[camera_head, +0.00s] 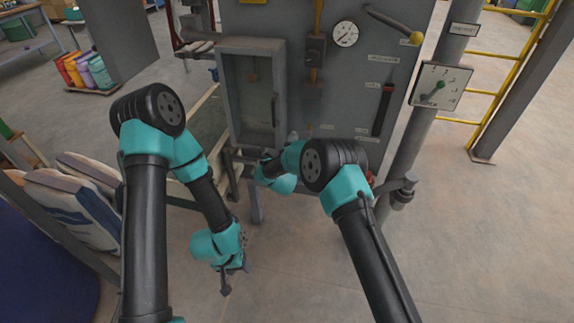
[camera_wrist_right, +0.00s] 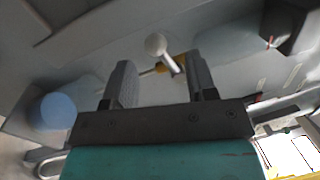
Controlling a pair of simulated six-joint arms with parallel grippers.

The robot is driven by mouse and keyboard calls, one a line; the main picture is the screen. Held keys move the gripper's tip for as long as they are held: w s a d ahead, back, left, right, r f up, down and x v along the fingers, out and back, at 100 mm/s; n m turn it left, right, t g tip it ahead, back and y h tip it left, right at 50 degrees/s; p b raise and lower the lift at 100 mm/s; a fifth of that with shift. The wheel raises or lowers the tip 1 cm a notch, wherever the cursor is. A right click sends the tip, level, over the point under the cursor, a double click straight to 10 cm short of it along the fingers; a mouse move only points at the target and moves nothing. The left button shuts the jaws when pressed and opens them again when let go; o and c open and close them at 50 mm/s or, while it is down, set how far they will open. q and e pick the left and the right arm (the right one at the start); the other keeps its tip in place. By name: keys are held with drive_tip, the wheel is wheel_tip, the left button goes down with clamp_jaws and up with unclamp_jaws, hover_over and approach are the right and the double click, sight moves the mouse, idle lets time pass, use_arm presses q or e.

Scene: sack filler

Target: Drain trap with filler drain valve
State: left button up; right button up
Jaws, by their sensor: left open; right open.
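In the right wrist view, a pale ball-ended lever (camera_wrist_right: 157,46) with a brass-coloured body (camera_wrist_right: 172,66) shows between and beyond the fingers; it looks like a valve, but I cannot tell for sure that it is the drain valve. My right gripper (camera_wrist_right: 160,68) is open around that line of sight, and no contact is visible. My left gripper (camera_head: 226,284) is open and empty, hanging low over the floor. I cannot make out the trap.
The filler panel carries a round gauge (camera_head: 345,34), a yellow-knobbed lever (camera_head: 395,24) and a red-topped slot (camera_head: 382,110). Filled sacks (camera_head: 75,205) lie at left. A blue round thing (camera_wrist_right: 55,110) is beside my right gripper.

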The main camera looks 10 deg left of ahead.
drive_tip(key=s+f, duration=0.1)
drive_tip(key=s, duration=0.9)
drive_tip(key=shift+s+f, duration=0.2)
drive_tip(key=shift+f, duration=0.1)
use_arm(q)
drive_tip(key=shift+c, duration=0.3)
use_arm(e)
drive_tip(key=shift+a, duration=0.1)
